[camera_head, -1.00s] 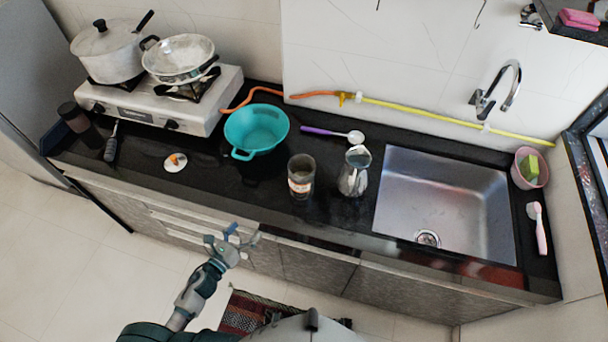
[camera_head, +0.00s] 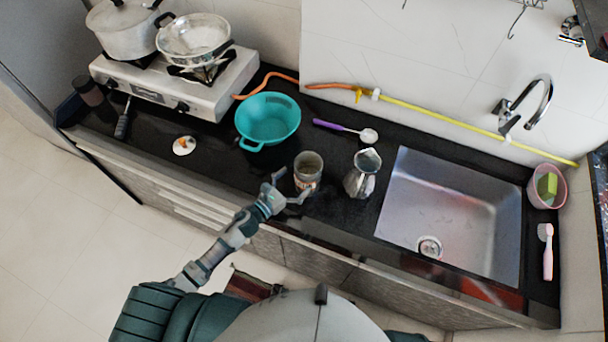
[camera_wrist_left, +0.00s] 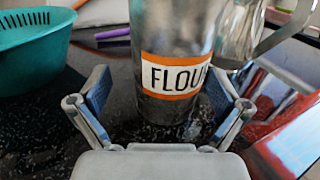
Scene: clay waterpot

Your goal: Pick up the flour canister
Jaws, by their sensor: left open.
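The flour canister (camera_head: 308,167) is a grey cylinder standing upright on the black counter, with an orange and white label. In the left wrist view the flour canister (camera_wrist_left: 170,40) stands straight ahead, and its label reads "FLOU", with the last letter cut off. My left gripper (camera_head: 288,186) is open at the front of the canister. In the left wrist view the fingers of the left gripper (camera_wrist_left: 160,106) are spread to either side of the canister's lower part, and I cannot tell whether they touch it. My right gripper is not in view.
A metal moka pot (camera_head: 361,175) stands close to the right of the canister. A teal colander (camera_head: 267,121) sits to the left. A purple-handled spoon (camera_head: 340,129) lies behind. The sink (camera_head: 450,215) is at the right and the gas stove (camera_head: 180,85) at the left.

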